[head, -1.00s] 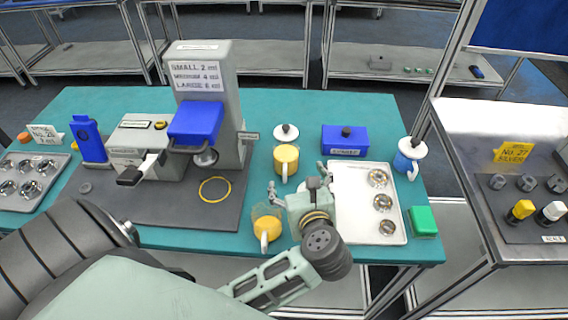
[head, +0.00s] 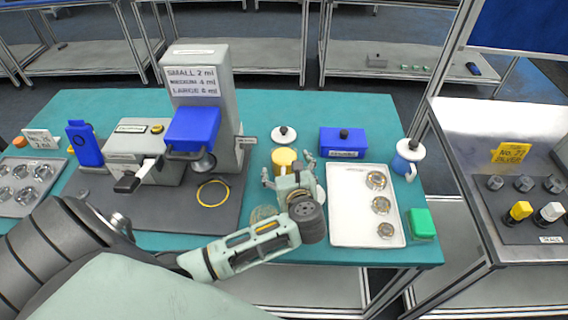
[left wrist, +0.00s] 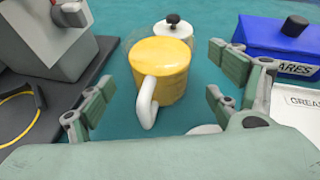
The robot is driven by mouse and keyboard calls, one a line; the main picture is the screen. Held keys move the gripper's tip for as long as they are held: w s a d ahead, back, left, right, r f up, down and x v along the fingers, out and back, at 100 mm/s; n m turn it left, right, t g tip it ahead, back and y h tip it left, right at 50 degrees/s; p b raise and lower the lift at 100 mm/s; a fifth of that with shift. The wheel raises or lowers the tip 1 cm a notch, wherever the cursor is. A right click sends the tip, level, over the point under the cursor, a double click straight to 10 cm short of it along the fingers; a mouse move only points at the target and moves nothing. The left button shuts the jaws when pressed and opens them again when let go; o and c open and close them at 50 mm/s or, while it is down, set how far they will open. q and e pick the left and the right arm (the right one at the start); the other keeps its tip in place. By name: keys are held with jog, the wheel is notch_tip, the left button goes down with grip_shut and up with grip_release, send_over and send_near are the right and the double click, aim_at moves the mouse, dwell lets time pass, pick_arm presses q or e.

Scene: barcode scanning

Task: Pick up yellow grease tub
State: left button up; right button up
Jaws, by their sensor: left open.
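A yellow tub (head: 283,157) with a white handle stands on the teal table, partly hidden by my left gripper (head: 288,168) in the head view. In the left wrist view the tub (left wrist: 162,66) is upright ahead, its handle toward me. My left gripper (left wrist: 160,88) is open, with its fingers to either side of the tub and the near side of it apart from the palm. A second tub (head: 263,212) is mostly hidden behind my left arm; its pale rim shows. My right gripper is not in view.
A white-lidded pot (head: 284,134) stands just behind the tub. A blue box (head: 344,141) and a white tray (head: 345,232) with several round metal parts lie to the right. A grey dispensing machine (head: 226,80) on a dark mat stands to the left.

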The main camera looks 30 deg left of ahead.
pick_arm(q)
jog(key=shift+x, duration=1.05)
jog(key=c, duration=1.6)
